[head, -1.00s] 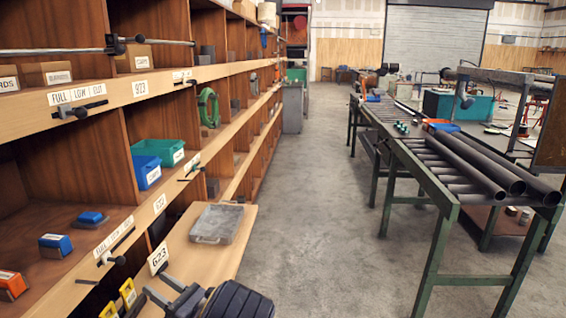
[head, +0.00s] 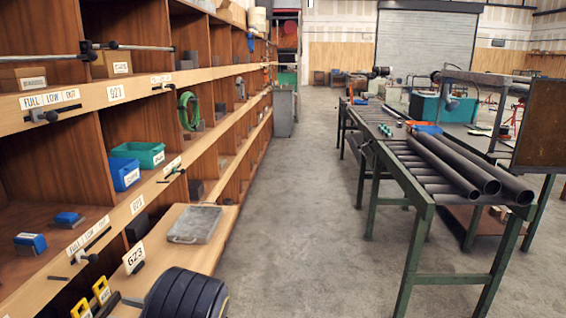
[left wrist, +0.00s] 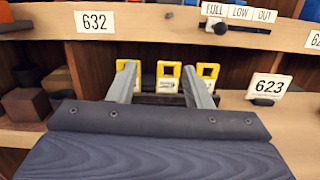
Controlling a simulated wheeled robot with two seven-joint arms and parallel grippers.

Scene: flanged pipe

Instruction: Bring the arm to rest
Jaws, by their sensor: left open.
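My left gripper (left wrist: 160,72) is open, its two grey fingers spread and pointing at the shelf in the left wrist view. Several yellow-framed items (left wrist: 168,77) with white faces stand in the shelf beyond and between the fingertips. Nothing is visibly held, though I cannot tell how far the items are from the fingers. In the head view a dark rounded part of my left arm is at the bottom edge, beside the yellow-framed items (head: 101,289). My right gripper is in neither view.
A tall wooden shelf rack (head: 85,150) runs along the left, holding blue and green bins. A grey tray (head: 195,223) lies on a low shelf board near the 623 label (head: 133,257). A roller table (head: 421,190) with dark pipes stands at right. The concrete aisle (head: 300,200) between is clear.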

